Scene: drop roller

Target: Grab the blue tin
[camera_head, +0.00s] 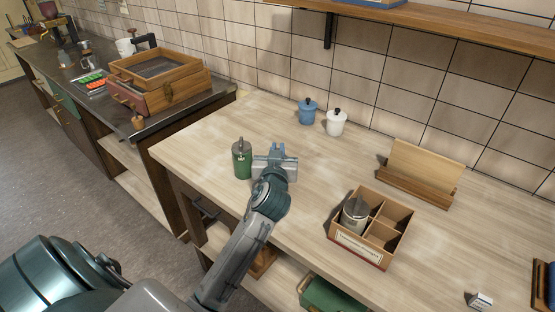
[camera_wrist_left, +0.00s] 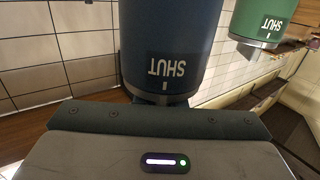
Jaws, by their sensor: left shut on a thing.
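A dark blue tin (camera_wrist_left: 167,45) with a white "SHUT" label fills the middle of the left wrist view, right in front of my left gripper. My left gripper (camera_head: 275,163) is shut on this tin at the left part of the wooden worktop. In the head view the gripper largely hides the tin. A green tin (camera_head: 242,160) with a metal top stands just left of the gripper, close beside it. It also shows in the left wrist view (camera_wrist_left: 262,18), at upper right, with the same label. My right gripper is not in view.
A blue lidded jar (camera_head: 307,116) and a white one (camera_head: 336,126) stand near the tiled wall. A divided wooden box (camera_head: 359,250) holding a metal-topped can (camera_head: 354,215) stands to the right. A wooden stand (camera_head: 418,185) is behind it. Worktop between them is clear.

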